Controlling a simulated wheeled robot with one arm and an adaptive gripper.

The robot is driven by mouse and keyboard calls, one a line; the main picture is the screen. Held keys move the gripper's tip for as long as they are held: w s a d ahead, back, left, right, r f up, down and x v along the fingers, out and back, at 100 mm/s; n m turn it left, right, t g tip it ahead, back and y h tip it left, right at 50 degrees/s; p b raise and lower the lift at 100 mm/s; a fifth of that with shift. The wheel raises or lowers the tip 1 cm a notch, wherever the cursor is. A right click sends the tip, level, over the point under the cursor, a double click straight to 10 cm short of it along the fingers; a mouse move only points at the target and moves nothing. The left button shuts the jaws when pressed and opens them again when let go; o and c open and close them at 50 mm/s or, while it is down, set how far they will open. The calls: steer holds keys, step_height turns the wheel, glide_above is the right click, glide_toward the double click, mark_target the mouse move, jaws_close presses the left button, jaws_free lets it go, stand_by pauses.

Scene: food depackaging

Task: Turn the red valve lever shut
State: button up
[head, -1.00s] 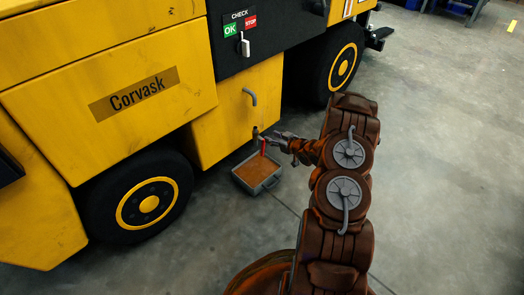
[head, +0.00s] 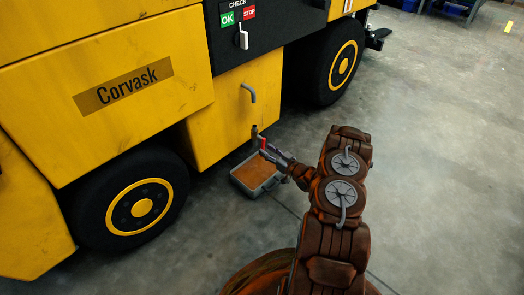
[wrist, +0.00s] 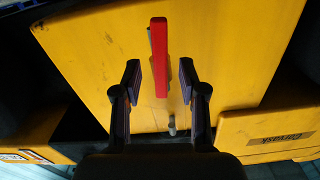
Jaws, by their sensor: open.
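The red valve lever (head: 262,143) is at the lower edge of the yellow machine's side panel (head: 230,110), above a grey tray. In the wrist view the lever (wrist: 160,65) is a long red bar, upright in the picture, with a grey part behind its left edge. My gripper (head: 267,152) is close to the lever in the head view. In the wrist view my gripper (wrist: 160,77) is open, with one finger on each side of the lever's lower part. Gaps show on both sides. The depth between fingertips and lever is hard to tell.
The grey tray (head: 268,187) with brown contents sits on the floor below the lever. A grey bent handle (head: 249,92) is on the panel above. Black wheels (head: 133,205) flank the panel. The floor to the right (head: 440,150) is clear.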

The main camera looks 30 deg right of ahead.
mark_target(264, 148)
steer(key=shift+b+x, duration=0.45)
steer(key=shift+x, duration=1.25)
jaws_close()
